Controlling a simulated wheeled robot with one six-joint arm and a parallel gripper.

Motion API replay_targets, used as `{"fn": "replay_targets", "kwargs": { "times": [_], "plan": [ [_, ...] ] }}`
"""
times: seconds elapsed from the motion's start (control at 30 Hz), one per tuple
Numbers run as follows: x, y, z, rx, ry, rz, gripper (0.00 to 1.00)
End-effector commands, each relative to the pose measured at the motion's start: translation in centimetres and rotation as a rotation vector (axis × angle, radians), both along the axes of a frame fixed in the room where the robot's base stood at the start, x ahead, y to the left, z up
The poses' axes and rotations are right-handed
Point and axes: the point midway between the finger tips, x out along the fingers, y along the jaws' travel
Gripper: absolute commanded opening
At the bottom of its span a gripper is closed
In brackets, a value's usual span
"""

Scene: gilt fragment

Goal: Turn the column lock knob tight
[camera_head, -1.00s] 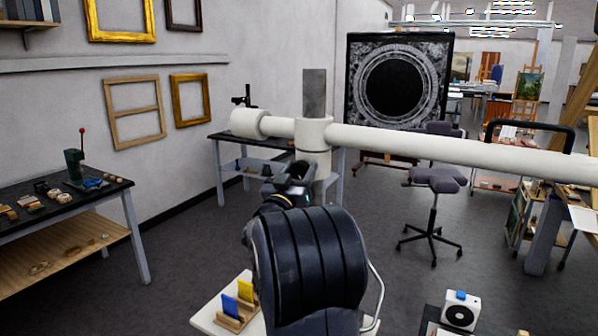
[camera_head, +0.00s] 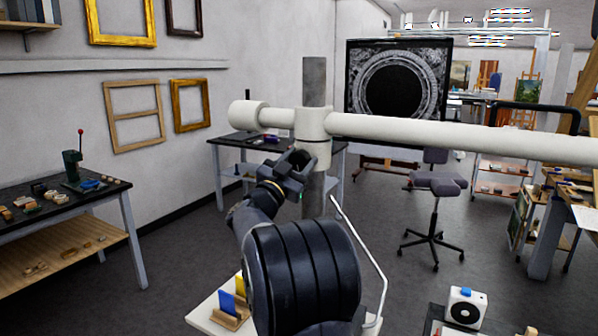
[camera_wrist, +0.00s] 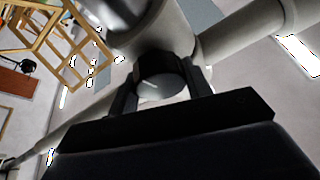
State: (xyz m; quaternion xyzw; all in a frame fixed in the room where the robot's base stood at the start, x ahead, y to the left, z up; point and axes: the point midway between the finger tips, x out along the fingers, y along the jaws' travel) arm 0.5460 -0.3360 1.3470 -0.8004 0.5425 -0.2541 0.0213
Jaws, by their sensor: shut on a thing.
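The column lock knob (camera_wrist: 160,76) is a dark round knob with a pale line on its face. It sits at the pale collar (camera_head: 313,124) around the grey column (camera_head: 315,82). In the wrist view my gripper (camera_wrist: 163,84) has one finger on each side of the knob and is shut on it. In the camera_head view my gripper (camera_head: 297,166) is just below and left of the collar's lower part, and it hides the knob there. The line's exact turn position is hard to read.
A long pale horizontal arm (camera_head: 450,137) runs from the collar to the right. A thin bent metal rod (camera_head: 365,250) stands right of my arm. A dark bench (camera_head: 265,143) is behind the column, and an office chair (camera_head: 435,190) stands to the right on open floor.

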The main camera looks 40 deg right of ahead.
Motion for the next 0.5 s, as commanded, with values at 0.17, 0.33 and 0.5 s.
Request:
{"fn": "replay_targets", "kwargs": {
  "times": [0.17,0.33,0.5],
  "plan": [
    [0.04,0.03,-0.01,0.014,-0.033,0.001,0.24],
    [0.04,0.03,0.00,0.014,-0.030,0.001,0.24],
    [0.04,0.03,0.01,0.014,-0.029,0.001,0.58]
  ]
}}
